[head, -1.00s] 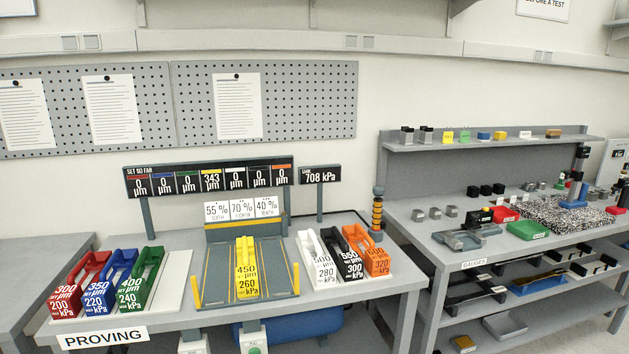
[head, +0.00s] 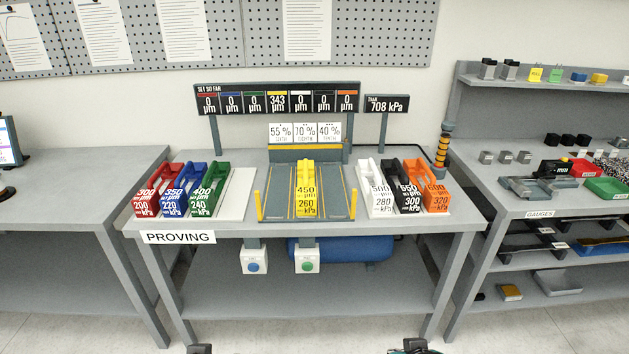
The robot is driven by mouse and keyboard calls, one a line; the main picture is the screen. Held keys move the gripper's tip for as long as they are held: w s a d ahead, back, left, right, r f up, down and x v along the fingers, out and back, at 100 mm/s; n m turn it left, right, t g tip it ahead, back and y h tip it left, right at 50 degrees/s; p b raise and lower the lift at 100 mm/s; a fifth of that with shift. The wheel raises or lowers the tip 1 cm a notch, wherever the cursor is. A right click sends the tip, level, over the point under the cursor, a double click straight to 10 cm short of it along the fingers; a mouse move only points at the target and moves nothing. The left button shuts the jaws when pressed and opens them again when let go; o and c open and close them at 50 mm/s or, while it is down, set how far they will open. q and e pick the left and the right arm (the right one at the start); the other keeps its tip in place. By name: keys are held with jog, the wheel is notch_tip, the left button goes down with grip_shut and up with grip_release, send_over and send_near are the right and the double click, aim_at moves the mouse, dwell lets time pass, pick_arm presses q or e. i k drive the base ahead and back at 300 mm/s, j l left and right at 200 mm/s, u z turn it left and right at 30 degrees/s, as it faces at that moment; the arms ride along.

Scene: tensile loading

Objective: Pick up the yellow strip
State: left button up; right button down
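The yellow strip (head: 306,190), labelled 450 µm and 260 kPa, sits in the middle of the grey ribbed fixture (head: 337,205) on the proving table. Nothing touches it from my side. Dark tips that look like my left gripper (head: 199,348) and my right gripper (head: 414,346) just enter at the bottom edge, far below and in front of the table. Most of both is cut off, so their opening cannot be judged.
Red (head: 157,190), blue (head: 184,190) and green (head: 210,190) strips stand left of the fixture. White (head: 377,189), black (head: 405,188) and orange (head: 433,188) strips stand right of it. A sign board (head: 277,101) rises behind. Two buttons (head: 254,263) (head: 307,263) hang under the front edge.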

aim_at(305, 198)
jog(key=i+j+u, duration=0.15)
jog(key=i, duration=0.3)
jog(key=i+j+u, duration=0.2)
jog(key=i, duration=0.3)
jog(key=j, duration=0.1)
